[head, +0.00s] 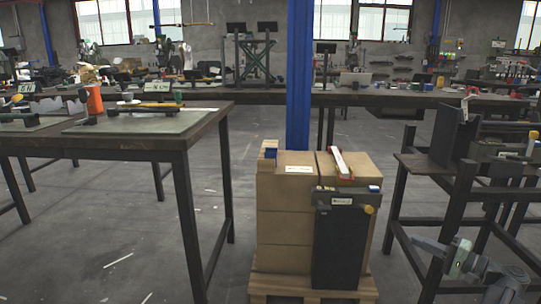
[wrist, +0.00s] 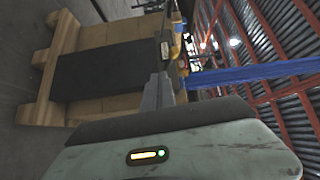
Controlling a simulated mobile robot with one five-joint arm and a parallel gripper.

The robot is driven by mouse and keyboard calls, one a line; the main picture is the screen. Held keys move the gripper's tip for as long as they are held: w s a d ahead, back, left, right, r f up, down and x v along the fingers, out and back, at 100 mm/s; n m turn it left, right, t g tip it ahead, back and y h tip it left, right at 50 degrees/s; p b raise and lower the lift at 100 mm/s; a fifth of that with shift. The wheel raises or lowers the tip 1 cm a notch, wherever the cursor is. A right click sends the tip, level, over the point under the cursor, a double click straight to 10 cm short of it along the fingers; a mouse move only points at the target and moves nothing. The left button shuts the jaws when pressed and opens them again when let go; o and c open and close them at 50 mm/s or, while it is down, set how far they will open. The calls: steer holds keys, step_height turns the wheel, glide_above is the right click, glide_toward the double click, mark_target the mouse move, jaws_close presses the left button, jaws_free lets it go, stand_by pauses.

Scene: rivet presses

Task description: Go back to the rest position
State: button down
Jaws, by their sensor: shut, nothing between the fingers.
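My gripper (wrist: 160,86) is shut and empty in the wrist view, its two grey fingers together. Behind the fingers that view shows, turned on its side, a stack of cardboard boxes (wrist: 95,37) with a dark panel (wrist: 108,70) on its face. In the head view my grey arm and gripper reach in at the lower right, in front of the dark metal stand (head: 433,172). They point left toward the box stack (head: 283,231) and appear apart from it.
The boxes stand on a wooden pallet (head: 272,284) by a blue post (head: 299,75). A red-and-white tool (head: 341,165) lies on top. A workbench (head: 150,143) with an orange object (head: 94,100) is at left. Floor (head: 130,250) is open beneath and beside it.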

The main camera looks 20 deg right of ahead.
steer(key=w+a+f+n+g+y+p, duration=0.1)
steer(key=w+a+f+n+g+p, duration=0.15)
steer(key=w+a, duration=0.45)
steer(key=w+a+f+n+g+p, duration=0.1)
steer(key=w+a+g+p, duration=0.25)
steer(key=a, duration=0.75)
steer(key=w+a+f+n+g+y+p, duration=0.15)
steer(key=w+a+g, duration=0.3)
steer(key=a, duration=0.45)
steer(key=s+a+n+g+h+p, duration=0.1)
steer(key=a+n+g+h+p, duration=0.3)
steer(key=a, duration=0.9)
steer(key=s+a+n+g+h+p, duration=0.1)
steer(key=a+n+g+h+p, duration=0.45)
steer(key=a, duration=0.75)
step_height(320, 180, up, 37)
steer(key=m+t+p, duration=0.1)
steer(key=t+p, duration=0.2)
steer(key=p, duration=3.5)
steer(key=shift+w+d+y+p, duration=0.15)
steer(key=shift+w+y+p, duration=0.15)
steer(key=shift+w+y, duration=0.1)
steer(key=shift+m, duration=0.25)
